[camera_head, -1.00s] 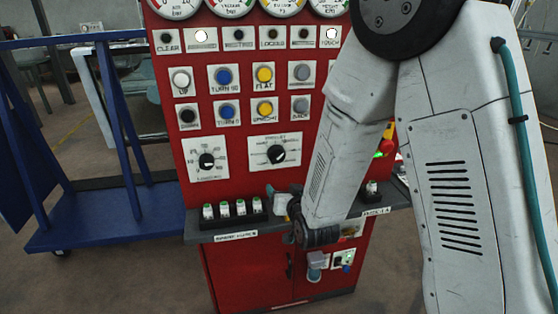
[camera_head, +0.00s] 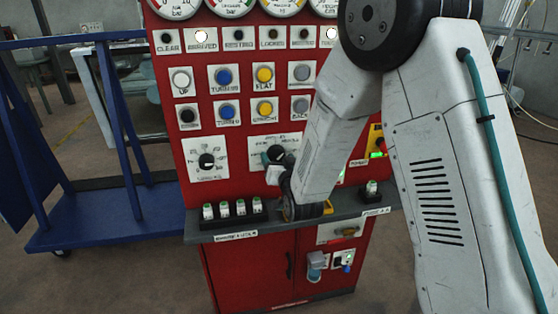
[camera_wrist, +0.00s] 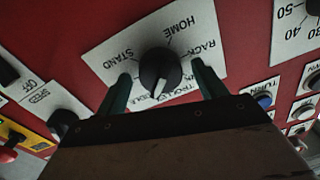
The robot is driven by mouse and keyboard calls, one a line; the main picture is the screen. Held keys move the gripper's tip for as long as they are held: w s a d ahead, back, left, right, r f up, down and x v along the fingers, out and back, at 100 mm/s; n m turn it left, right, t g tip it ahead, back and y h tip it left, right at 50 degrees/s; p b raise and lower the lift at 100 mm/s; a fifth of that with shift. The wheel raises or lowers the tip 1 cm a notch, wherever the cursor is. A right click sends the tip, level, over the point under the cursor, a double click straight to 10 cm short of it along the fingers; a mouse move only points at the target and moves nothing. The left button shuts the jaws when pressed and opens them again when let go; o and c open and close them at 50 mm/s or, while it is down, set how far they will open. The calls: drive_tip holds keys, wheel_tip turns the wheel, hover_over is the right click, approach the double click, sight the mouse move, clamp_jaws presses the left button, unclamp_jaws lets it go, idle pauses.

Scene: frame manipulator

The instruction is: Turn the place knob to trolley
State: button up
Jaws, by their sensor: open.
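The place knob (camera_wrist: 160,68) is black and round, on a white label plate with STAND, HOME and RACK readable around it. Its white pointer mark points to the lower edge, toward text that looks like TROLLEY, partly covered by my gripper. My gripper (camera_wrist: 162,82) is open, with one green-dark finger on each side of the knob. I cannot tell whether the fingers touch it. In the head view the knob (camera_head: 276,153) is partly hidden behind my gripper (camera_head: 272,168).
The red panel (camera_head: 180,150) carries another knob (camera_head: 206,161) to the left, push buttons above and a grey shelf (camera_head: 225,230) below with small green-topped items. In the wrist view, the SPEED knob (camera_wrist: 63,121) lies at lower left. A blue trolley (camera_head: 110,220) stands left.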

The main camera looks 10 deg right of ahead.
drive_tip(key=shift+c, duration=0.2)
drive_tip(key=c, duration=0.9)
drive_tip(key=n, duration=0.8)
drive_tip(key=shift+n, duration=0.4)
drive_tip(key=o, duration=0.9)
drive_tip(key=shift+r, duration=0.1)
